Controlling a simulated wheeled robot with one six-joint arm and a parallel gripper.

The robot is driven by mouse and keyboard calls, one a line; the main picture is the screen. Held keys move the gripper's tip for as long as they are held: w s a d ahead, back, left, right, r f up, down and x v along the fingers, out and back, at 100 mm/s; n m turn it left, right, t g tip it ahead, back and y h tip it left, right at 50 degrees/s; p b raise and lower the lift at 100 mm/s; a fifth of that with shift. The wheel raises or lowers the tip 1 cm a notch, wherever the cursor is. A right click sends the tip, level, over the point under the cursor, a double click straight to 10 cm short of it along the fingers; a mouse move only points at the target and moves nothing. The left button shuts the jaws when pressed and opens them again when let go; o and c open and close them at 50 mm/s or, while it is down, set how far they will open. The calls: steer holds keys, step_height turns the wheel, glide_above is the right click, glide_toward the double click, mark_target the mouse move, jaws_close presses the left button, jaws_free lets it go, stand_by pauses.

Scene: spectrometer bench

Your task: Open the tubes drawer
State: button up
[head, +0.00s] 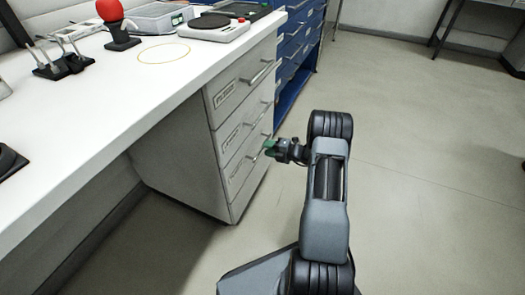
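A grey drawer unit under the white bench has a top drawer (240,86), a middle drawer (246,125) and a bottom drawer (249,164), each with a bar handle and a small label. The labels are too small to read surely, so I cannot tell which is the tubes drawer. All three drawer fronts look flush and closed.
The white bench top (120,90) carries a red-topped device (111,12), a white instrument (212,27), a grey bin (158,17) and a black stand (62,65). A blue drawer cabinet (300,48) stands beyond the grey unit.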

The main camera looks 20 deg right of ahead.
steer(key=shift+b+x, duration=0.4)
steer(key=shift+x, duration=1.2)
jaws_close()
